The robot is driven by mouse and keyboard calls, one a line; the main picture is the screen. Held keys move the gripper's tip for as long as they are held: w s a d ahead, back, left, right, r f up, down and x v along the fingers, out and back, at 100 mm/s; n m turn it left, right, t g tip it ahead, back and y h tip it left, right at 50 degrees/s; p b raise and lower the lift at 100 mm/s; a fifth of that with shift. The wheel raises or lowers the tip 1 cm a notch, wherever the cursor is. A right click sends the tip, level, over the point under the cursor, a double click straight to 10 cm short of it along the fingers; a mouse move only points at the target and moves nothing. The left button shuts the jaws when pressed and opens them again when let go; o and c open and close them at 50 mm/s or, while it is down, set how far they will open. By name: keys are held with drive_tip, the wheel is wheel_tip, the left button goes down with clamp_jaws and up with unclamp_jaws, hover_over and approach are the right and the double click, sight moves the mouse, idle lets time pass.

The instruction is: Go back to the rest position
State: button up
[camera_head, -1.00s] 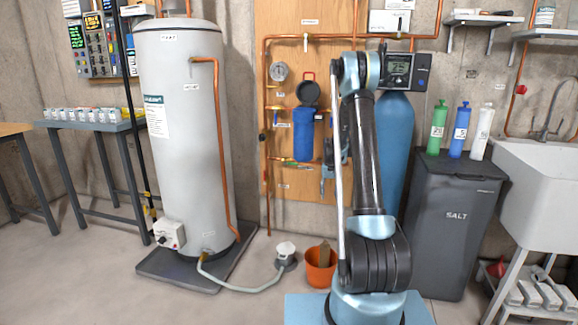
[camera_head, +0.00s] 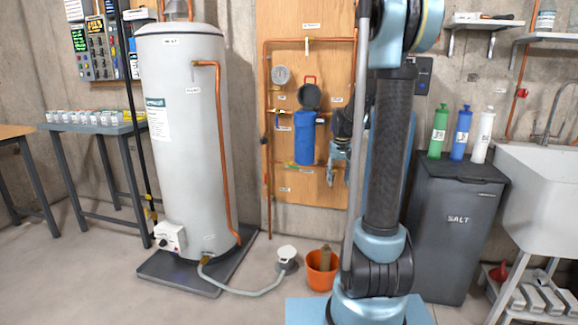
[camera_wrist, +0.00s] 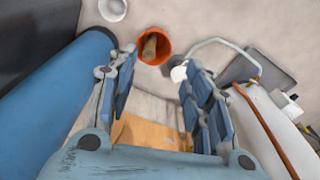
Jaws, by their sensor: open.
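My gripper (camera_head: 336,165) is in front of the wooden panel, right of the blue filter housing (camera_head: 304,136), and partly hidden by my own arm. In the wrist view my gripper (camera_wrist: 163,98) has its two blue-padded fingers wide apart with nothing between them. The orange bucket (camera_wrist: 155,47), with a brown object in it, lies beyond the fingertips in that view. My arm stands upright in the head view, its upper joint at the top edge.
A blue tank (camera_wrist: 55,95) stands close to the gripper on the left of the wrist view. The grey water heater (camera_head: 185,140) is to the left, and the salt bin (camera_head: 458,230) and white sink (camera_head: 540,190) to the right. Floor at front left is clear.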

drive_tip(key=s+r, duration=0.3)
drive_tip(key=s, duration=1.5)
drive_tip(key=s+f, duration=0.3)
drive_tip(key=s, duration=0.4)
drive_tip(key=s+f+t, duration=0.1)
drive_tip(key=s+f, duration=0.3)
drive_tip(key=s, duration=0.4)
drive_tip(key=shift+a+f, duration=0.15)
drive_tip(key=shift+a, duration=0.2)
drive_tip(key=shift+w, duration=0.1)
drive_tip(key=shift+w+f, duration=0.2)
drive_tip(key=shift+w, duration=0.1)
